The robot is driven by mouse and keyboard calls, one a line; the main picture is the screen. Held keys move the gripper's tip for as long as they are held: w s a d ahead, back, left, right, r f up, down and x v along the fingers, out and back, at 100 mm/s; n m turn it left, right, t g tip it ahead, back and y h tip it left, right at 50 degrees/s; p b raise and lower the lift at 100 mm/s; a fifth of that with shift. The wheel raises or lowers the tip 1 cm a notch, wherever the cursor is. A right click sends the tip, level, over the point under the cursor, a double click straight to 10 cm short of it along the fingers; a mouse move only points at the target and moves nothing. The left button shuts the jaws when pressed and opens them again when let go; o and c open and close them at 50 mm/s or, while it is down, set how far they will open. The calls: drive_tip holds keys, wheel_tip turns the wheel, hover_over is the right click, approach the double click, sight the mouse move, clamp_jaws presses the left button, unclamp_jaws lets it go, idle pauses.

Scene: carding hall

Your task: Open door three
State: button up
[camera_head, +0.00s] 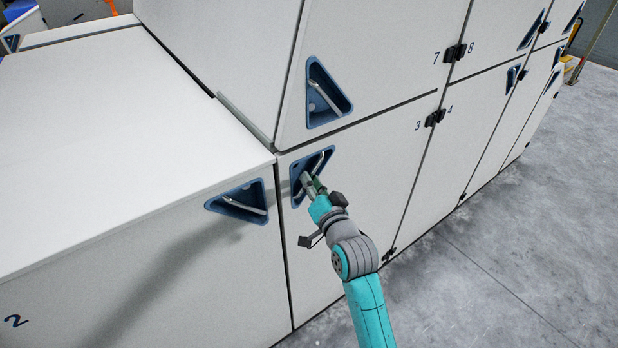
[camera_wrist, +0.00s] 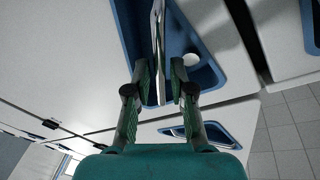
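Door three (camera_head: 365,165) is a white panel with a small "3" near the hinges on its right edge. It looks shut, flush with its neighbours. Its handle is a pale bar in a blue triangular recess (camera_head: 298,170) at the panel's upper left. My gripper (camera_head: 310,182) is at this recess, and hides part of the bar. In the wrist view, the bar (camera_wrist: 158,50) runs between the two fingertips of my gripper (camera_wrist: 160,82), with a small gap seen on each side. The fingers are apart, around the bar and not visibly clamped on it.
Door seven's blue handle recess (camera_head: 327,95) is just above. The handle recess of panel two (camera_head: 240,202) is close on the left, below a white top (camera_head: 120,140). Black hinges (camera_head: 435,118) join door three's right edge. Grey floor (camera_head: 500,270) is open at the right.

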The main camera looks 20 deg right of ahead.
drive_tip(key=shift+w, duration=1)
clamp_jaws()
drive_tip(key=shift+s, duration=0.1)
